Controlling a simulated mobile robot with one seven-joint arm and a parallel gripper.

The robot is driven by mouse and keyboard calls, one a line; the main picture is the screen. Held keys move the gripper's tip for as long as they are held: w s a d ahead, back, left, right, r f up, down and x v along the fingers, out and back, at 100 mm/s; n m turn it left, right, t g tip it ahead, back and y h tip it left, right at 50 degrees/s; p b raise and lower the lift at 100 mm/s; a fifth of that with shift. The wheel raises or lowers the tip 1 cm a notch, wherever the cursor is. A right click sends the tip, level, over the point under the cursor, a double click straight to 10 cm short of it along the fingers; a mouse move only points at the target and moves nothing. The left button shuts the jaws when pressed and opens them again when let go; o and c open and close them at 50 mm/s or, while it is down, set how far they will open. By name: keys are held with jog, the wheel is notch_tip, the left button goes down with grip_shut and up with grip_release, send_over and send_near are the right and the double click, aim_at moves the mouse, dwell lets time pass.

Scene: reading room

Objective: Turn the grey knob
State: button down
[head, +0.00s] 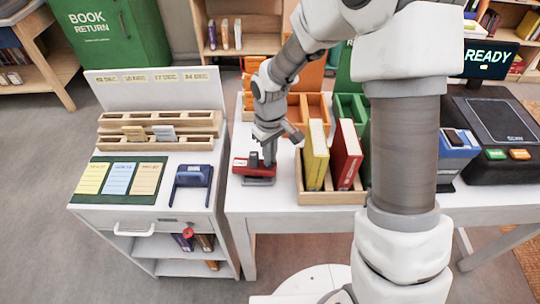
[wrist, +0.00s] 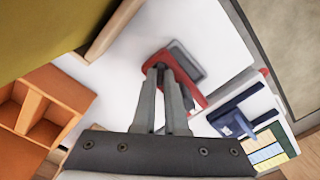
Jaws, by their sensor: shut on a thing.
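A small red device (head: 241,166) on a grey base stands on the white table, near its left edge. In the wrist view its red body (wrist: 193,88) shows around and beyond my fingers. My gripper (head: 269,160) points down at the device from above. In the wrist view my gripper (wrist: 166,72) has its two fingers close together over the red body, shut on a small part there. I take this part to be the grey knob; it is mostly hidden between the fingers, and its turn angle cannot be seen.
A wooden box (head: 331,197) with a yellow book (head: 316,155) and a red book (head: 346,155) stands close right of my gripper. Orange trays (head: 313,104) stand behind.

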dwell(0.3)
jog(key=c, duration=0.9)
grip_release()
jog(key=shift+c, duration=0.2)
notch_tip(320, 180, up, 18)
jog(key=p, duration=0.3)
jog(key=shift+f, duration=0.25)
jog(key=shift+r, duration=0.1)
jog(key=s+d+r+m+t+p, duration=0.2)
jog(key=s+d+r, duration=0.4)
jog(key=s, duration=0.3)
jog(key=s+d+r+m+t+p, duration=0.3)
jog(key=s+d+r+m, duration=0.2)
jog(key=s+r, duration=0.4)
jog(key=shift+s+d+r+m+t, duration=0.3)
jog(key=shift+s+d, duration=0.05)
jog(key=shift+d, duration=0.15)
